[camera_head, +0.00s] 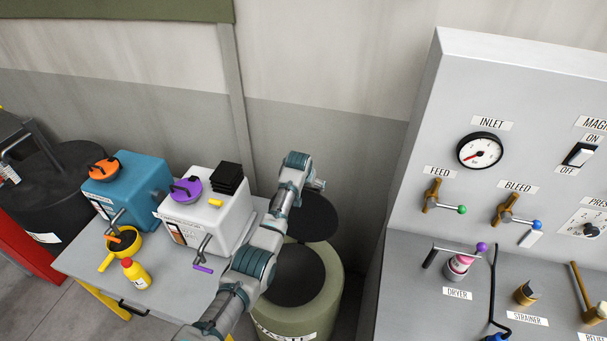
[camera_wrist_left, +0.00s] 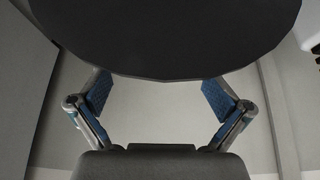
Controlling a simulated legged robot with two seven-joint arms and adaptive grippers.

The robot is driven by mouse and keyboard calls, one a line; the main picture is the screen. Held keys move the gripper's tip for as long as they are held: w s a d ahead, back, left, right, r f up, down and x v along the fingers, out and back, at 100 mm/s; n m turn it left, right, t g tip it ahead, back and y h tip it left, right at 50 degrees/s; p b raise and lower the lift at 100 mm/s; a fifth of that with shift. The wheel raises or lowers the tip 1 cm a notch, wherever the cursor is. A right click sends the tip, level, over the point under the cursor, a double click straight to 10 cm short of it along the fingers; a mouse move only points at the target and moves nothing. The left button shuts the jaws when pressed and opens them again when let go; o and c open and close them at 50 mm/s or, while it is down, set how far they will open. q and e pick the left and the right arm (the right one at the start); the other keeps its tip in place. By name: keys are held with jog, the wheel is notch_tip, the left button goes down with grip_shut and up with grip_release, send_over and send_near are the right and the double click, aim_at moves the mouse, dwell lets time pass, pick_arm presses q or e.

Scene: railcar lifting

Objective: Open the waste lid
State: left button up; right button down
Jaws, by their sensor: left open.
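The green waste bin (camera_head: 328,290) stands right of the table, its label partly hidden by my left arm. Its dark round lid (camera_head: 318,218) is raised at the back of the rim, tilted up toward the wall, and the dark mouth of the bin shows. My left arm reaches across the bin, and my left gripper (camera_head: 317,184) is at the top of the raised lid. In the left wrist view the gripper (camera_wrist_left: 158,98) is open and empty. The dark lid (camera_wrist_left: 170,35) fills the top of that view, its edge just beyond the fingers; contact is unclear. My right gripper is not in view.
A table (camera_head: 82,262) on the left holds a blue machine (camera_head: 145,182), a white machine (camera_head: 225,215) and a yellow bottle (camera_head: 136,274). A grey control panel (camera_head: 415,290) with valves stands close on the right. The wall is behind the bin.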

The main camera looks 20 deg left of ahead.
pick_arm(q)
jog(key=v, duration=0.8)
jog(key=shift+w+r, duration=0.2)
jog(key=shift+r, duration=0.3)
jog(key=shift+s+a+r, duration=0.15)
jog(key=shift+r, duration=0.3)
jog(key=shift+a, duration=0.1)
